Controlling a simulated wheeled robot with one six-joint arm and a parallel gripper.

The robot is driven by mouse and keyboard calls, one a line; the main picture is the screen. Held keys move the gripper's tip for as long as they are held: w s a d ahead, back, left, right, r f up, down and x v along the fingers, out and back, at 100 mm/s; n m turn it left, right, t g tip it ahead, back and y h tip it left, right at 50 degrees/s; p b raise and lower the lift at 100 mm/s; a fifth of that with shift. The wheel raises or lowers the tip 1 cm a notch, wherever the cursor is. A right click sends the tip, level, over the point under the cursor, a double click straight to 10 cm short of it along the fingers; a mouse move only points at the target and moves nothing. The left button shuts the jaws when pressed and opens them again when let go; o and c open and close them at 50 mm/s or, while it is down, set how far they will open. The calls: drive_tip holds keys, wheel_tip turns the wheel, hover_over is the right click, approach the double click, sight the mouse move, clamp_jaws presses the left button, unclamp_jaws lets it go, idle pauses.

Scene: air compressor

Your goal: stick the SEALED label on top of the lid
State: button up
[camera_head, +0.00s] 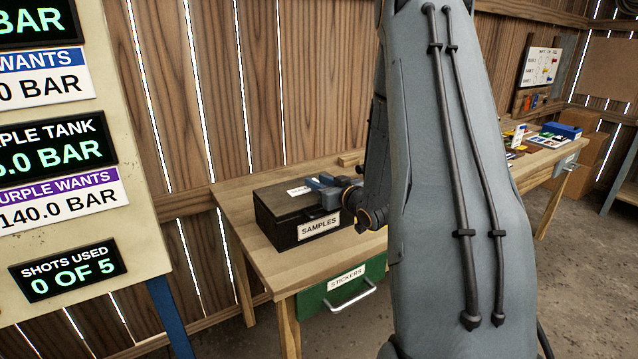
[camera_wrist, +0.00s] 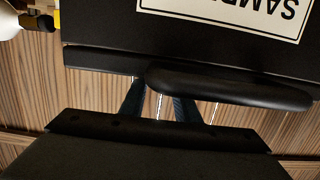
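The black box (camera_head: 285,228) with a white SAMPLES label (camera_head: 318,228) on its front stands on the wooden bench. Its dark lid is down, and a small white label (camera_head: 297,191) shows on top, partly behind my gripper; I cannot read it. My gripper (camera_head: 318,184) is at the lid's top, near the front. In the wrist view the box front (camera_wrist: 105,18) appears upside down, with a rounded black bar (camera_wrist: 230,88) along the lid edge. My two fingers reach behind that bar, so their tips and anything between them are hidden.
A green STICKERS drawer (camera_head: 343,288) with a metal handle is under the bench (camera_head: 262,265). A blue box (camera_head: 562,131) and small items are at the bench's far right. My arm hides the bench's middle.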

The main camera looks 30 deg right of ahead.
drive_tip(key=s+r+b, duration=0.1)
drive_tip(key=s, duration=0.6)
drive_tip(key=shift+s, duration=0.4)
drive_tip(key=shift+d, duration=0.15)
